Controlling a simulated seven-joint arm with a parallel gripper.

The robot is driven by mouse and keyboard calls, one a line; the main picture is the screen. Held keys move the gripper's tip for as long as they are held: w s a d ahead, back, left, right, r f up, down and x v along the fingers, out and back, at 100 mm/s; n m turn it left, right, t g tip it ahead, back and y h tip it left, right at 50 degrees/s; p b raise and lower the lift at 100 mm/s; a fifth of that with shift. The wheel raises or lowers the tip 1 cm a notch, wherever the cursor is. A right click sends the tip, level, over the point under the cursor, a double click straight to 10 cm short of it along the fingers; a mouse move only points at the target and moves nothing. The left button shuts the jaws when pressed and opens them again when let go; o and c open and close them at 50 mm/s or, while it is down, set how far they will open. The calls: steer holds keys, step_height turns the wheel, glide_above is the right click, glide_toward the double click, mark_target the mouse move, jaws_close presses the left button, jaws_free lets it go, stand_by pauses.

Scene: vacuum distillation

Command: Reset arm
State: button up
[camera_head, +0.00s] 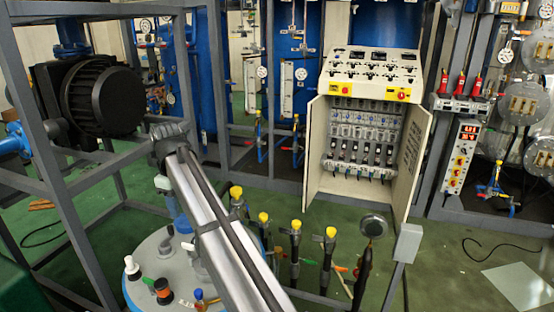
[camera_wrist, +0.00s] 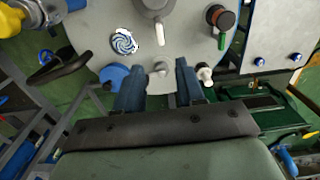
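My gripper (camera_wrist: 160,68) shows in the wrist view with its two dark blue fingers apart. No held object shows between them. The fingers point at the grey round vessel lid (camera_wrist: 82,35), and a small light fitting (camera_wrist: 160,69) of the lid shows in the gap. I cannot tell how far the fingertips are above the lid. I cannot make out the gripper in the head view, where the lid (camera_head: 150,258) is at the lower left, partly hidden behind a long diagonal silver bar.
The lid carries a blue-white wheel (camera_wrist: 123,41), a blue knob (camera_wrist: 113,76) and a black-and-red cap (camera_wrist: 220,17). Yellow-topped valves (camera_head: 295,245) stand right of it. A control cabinet (camera_head: 370,75) stands open behind. A grey frame (camera_head: 75,215) and motor (camera_head: 100,95) are left.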

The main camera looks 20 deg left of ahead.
steer(key=w+d+f+m, duration=0.2)
steer(key=w+d+f, duration=0.2)
steer(key=d+f, duration=0.4)
steer(key=w+d+f+m, duration=0.35)
steer(key=d+f, duration=0.35)
steer(key=d, duration=0.4)
steer(key=w+d+f+m, duration=0.2)
steer(key=w+d+f, duration=0.3)
steer(key=d+f, duration=0.3)
steer(key=s+d+f+m, duration=0.25)
steer(key=d+f, duration=0.25)
steer(key=d, duration=0.5)
steer(key=s+d+f+m, duration=0.1)
steer(key=d+f+m, duration=0.3)
steer(key=d, duration=0.6)
steer(key=s+d+f+m, duration=0.1)
steer(key=d+f, duration=0.5)
steer(key=d, duration=0.4)
steer(key=s+d+f+m, duration=0.3)
steer(key=s+d+f, duration=0.35)
steer(key=d, duration=0.25)
steer(key=s+f+g, duration=0.3)
steer(key=s+f, duration=0.6)
steer(key=s, duration=0.5)
steer(key=s+f+g, duration=0.3)
steer(key=s+f, duration=0.7)
steer(key=s, duration=0.5)
steer(key=shift+s+g, duration=0.25)
steer(key=shift+g, duration=0.15)
steer(key=shift+w+a, duration=0.1)
